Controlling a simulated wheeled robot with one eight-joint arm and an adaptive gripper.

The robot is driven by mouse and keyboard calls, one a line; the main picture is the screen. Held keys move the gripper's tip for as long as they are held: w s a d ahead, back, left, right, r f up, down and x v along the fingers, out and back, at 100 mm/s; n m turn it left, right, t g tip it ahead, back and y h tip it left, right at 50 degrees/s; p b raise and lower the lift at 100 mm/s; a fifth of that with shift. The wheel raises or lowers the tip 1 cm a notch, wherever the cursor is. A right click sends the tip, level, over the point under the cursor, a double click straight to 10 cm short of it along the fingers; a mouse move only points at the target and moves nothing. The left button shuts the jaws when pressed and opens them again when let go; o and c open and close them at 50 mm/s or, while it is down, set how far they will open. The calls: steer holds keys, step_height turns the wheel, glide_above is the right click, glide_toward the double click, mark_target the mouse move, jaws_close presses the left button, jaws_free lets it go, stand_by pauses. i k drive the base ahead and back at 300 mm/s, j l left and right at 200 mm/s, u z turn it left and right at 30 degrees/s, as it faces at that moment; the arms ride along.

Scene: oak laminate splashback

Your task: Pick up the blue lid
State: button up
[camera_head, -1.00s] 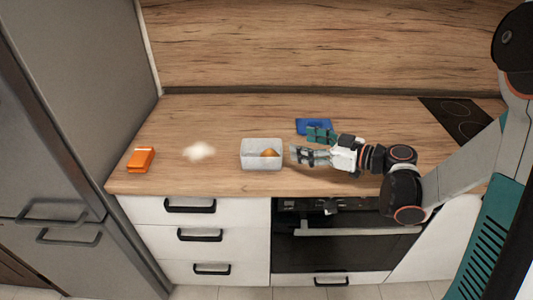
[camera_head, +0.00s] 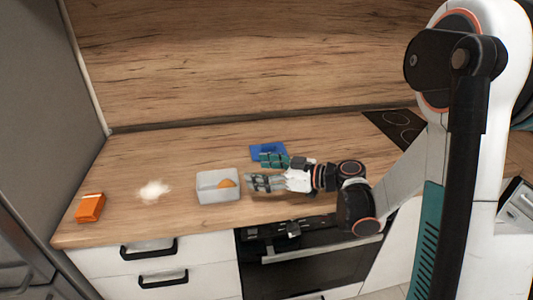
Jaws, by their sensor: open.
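The blue lid (camera_head: 268,149) lies flat on the wooden countertop, behind my gripper in the head view. Its front part is hidden by a teal finger of the gripper. My gripper (camera_head: 258,172) is open and empty, pointing left over the counter, with one finger near the lid and the other nearer the front edge. Whether a finger touches the lid I cannot tell.
A white patch (camera_head: 153,191) and an orange box (camera_head: 90,208) are farther left. A black hob (camera_head: 398,128) is at the right. The counter behind the container is clear.

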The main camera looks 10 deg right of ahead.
mark_target(276, 148)
steer(key=i+j, duration=0.3)
steer(key=i, duration=0.15)
steer(key=i+j, duration=0.35)
steer(key=i+l+z, duration=0.05)
steer(key=i, duration=0.05)
